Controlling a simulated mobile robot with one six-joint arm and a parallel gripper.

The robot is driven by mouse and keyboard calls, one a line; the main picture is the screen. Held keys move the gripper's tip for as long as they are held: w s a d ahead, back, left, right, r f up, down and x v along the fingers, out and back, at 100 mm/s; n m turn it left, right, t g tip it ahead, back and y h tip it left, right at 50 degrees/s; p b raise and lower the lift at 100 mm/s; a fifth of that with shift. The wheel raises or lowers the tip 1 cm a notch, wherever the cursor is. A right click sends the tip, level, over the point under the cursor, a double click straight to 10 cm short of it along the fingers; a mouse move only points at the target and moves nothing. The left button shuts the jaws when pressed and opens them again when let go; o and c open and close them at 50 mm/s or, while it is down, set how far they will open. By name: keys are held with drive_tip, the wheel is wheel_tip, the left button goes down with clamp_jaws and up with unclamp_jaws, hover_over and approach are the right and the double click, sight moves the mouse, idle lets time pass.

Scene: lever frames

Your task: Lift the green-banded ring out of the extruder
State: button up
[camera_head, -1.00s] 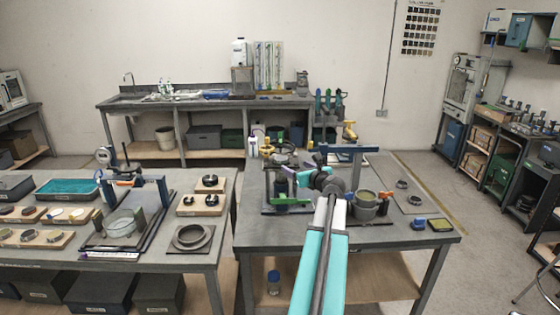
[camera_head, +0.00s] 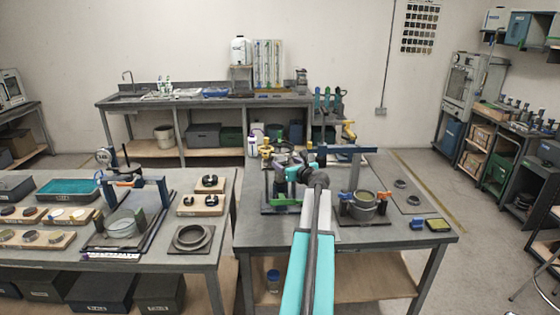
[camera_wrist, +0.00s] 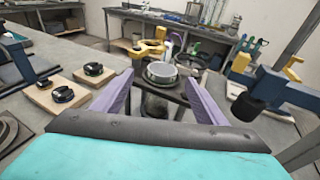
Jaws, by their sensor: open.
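In the wrist view a pale metal ring (camera_wrist: 161,71) sits on top of a dark upright fixture (camera_wrist: 158,103), apparently the extruder, with yellow handles (camera_wrist: 143,48) just behind. I cannot make out a green band on the ring at this size. My gripper (camera_wrist: 159,78) is open and empty, its purple fingers to the left and right of the ring in the picture; contact cannot be told. In the head view my gripper (camera_head: 284,164) is over the left part of the right-hand table, and my wrist hides much of the fixture there.
A blue-beamed frame (camera_head: 347,150) stands right of my arm. Nearby is a round pot (camera_head: 364,207) with orange and blue clamps. A yellow-topped box (camera_head: 439,225) lies near the table's right corner. The left table (camera_head: 222,205) holds rings on wooden blocks and another press.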

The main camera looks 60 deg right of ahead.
sight(283, 159)
drive_tip(key=shift+w+d+p, duration=0.95)
drive_tip(key=shift+w+d, duration=0.05)
drive_tip(key=shift+w, duration=0.15)
drive_tip(key=shift+p+x, duration=0.3)
drive_tip(key=shift+x, duration=0.85)
drive_tip(key=shift+a+f, duration=0.1)
drive_tip(key=shift+f, duration=0.1)
drive_tip(key=shift+c, duration=0.2)
drive_tip(key=c, duration=1.2)
drive_tip(key=shift+c, duration=0.2)
drive_tip(key=shift+r, duration=0.2)
